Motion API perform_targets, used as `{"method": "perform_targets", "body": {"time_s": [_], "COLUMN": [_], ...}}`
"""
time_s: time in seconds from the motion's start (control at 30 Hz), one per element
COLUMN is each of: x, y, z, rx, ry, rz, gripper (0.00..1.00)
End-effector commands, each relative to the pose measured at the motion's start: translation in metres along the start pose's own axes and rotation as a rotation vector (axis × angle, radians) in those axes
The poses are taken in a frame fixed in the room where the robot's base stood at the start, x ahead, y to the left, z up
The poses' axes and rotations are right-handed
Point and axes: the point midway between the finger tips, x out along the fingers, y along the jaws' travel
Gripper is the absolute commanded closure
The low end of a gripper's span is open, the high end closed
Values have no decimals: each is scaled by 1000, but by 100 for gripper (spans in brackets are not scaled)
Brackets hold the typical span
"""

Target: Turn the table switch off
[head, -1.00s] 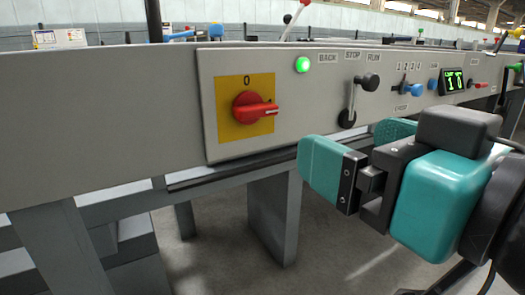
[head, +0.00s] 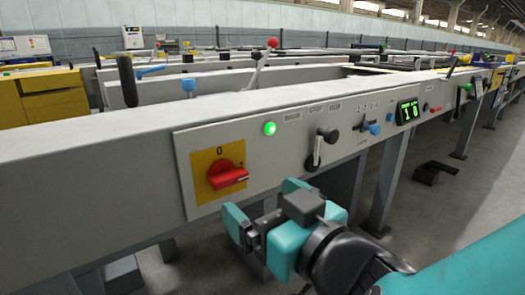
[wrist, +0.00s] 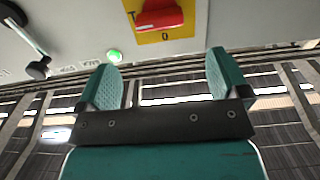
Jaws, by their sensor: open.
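The table switch is a red rotary knob (head: 228,175) on a yellow plate (head: 205,158) at the left end of the light grey control panel. Its handle points right, towards the I mark, with the 0 mark above it. In the wrist view the red knob (wrist: 158,14) is at the top edge, partly cut off, with the 0 beside it. My gripper (head: 265,207) is open and empty, below and right of the knob and apart from it. Its two teal fingers show in the wrist view (wrist: 165,80) with nothing between them.
A lit green lamp (head: 269,128), a black-knobbed lever (head: 319,148), a blue-knobbed selector (head: 371,128) and a green display (head: 408,112) sit right of the switch. A red-balled lever (head: 262,60) rises behind the panel. Open floor lies below right.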

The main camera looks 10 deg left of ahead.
Motion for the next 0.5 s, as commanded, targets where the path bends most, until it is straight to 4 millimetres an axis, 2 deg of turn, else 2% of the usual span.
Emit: {"method": "perform_targets", "body": {"time_s": [0.1,0.3,0.5], "x": [22,60,83], "y": [0,1,0], "z": [-7,-6,-3], "rx": [1,1,1], "ry": [-3,-2,-2], "rz": [0,1,0], "gripper": [6,6,6]}}
